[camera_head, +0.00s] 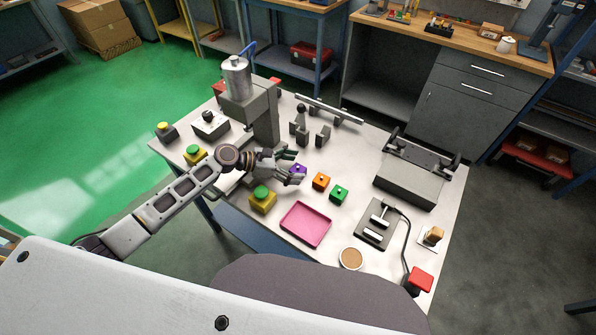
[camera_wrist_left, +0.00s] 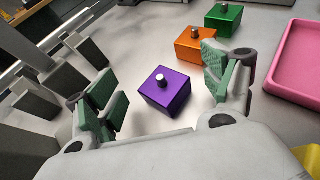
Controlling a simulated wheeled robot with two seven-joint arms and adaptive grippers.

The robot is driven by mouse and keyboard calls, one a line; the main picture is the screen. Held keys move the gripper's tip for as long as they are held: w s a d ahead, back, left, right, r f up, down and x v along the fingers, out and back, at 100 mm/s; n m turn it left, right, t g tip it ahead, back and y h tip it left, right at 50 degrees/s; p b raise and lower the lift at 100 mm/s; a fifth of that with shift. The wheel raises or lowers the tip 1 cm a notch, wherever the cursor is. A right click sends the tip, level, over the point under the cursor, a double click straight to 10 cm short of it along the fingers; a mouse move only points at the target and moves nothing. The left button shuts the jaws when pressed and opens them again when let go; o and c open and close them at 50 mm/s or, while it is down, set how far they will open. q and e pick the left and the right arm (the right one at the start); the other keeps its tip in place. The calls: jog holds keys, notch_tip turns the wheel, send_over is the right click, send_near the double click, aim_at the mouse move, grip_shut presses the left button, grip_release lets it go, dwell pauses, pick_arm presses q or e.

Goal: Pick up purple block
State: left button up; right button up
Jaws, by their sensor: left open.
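The purple block (camera_wrist_left: 166,93) has a small silver knob on top and stands on the light tabletop. In the left wrist view it lies between the two open green-padded fingers of my left gripper (camera_wrist_left: 160,98), slightly beyond the fingertips or level with them; I cannot tell which. No contact with either finger is visible. In the head view the purple block (camera_head: 300,169) is partly hidden by my left gripper (camera_head: 291,166), which comes in from the left at the block. My right gripper does not show.
An orange block (camera_head: 321,181) and a green block (camera_head: 339,194) stand in a row to the right of the purple one. A pink tray (camera_head: 306,225) lies nearer. A yellow box with a green button (camera_head: 262,199) and a grey press (camera_head: 262,108) stand close to my left arm.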

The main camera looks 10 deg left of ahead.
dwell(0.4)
pick_arm(q)
jog(key=c, duration=1.2)
notch_tip(320, 180, up, 28)
jog(key=shift+p, duration=0.4)
dwell(0.4)
